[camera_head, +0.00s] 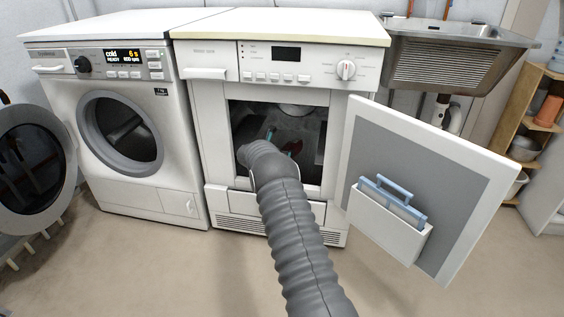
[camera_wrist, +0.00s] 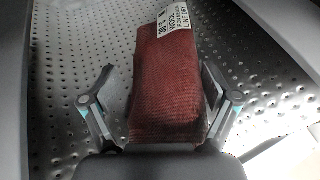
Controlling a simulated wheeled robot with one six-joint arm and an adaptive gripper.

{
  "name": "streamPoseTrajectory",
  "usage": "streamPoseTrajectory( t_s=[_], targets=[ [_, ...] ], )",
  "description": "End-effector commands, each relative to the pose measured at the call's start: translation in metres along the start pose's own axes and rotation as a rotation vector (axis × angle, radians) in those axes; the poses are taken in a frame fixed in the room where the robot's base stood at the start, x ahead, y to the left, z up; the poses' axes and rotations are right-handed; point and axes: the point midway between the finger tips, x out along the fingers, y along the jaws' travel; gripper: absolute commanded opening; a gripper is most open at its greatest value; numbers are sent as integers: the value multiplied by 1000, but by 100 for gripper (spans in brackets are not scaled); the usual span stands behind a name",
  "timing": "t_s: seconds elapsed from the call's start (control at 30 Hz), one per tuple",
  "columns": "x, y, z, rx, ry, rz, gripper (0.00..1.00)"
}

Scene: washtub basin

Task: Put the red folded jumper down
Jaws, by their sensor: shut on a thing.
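The red folded jumper (camera_wrist: 170,95) is in the wrist view, with a white care label (camera_wrist: 174,22) reading "WOOL" and "LINE DRY" at its far end. My gripper (camera_wrist: 160,92) has one finger on each side of it and is shut on it. In the head view my arm reaches into the open drum of the right-hand machine. The perforated drum metal (camera_wrist: 85,45) lies behind and around the jumper. I cannot tell whether the jumper touches it.
The machine's door (camera_head: 440,160) stands wide open to the right, with a white holder (camera_head: 388,224) on its inside. A second washer (camera_head: 125,130) stands at left, its round door (camera_head: 35,165) open. A metal basin (camera_head: 455,55) is at back right.

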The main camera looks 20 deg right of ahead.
Motion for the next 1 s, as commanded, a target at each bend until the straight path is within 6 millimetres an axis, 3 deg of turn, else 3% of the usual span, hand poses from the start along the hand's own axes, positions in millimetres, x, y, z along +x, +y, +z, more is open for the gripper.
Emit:
streamPoseTrajectory(
  t_s=[0.4, 0.8, 0.83, 0.87, 1.0],
  targets=[
    [17, 0, -40, 1, -2, 1, 40],
    [19, 0, -45, 2, -2, 1, 40],
    [19, 0, -45, 2, -1, 1, 92],
    [18, 0, -44, 2, -1, 1, 99],
    [18, 0, -44, 1, -1, 1, 100]
  ],
)
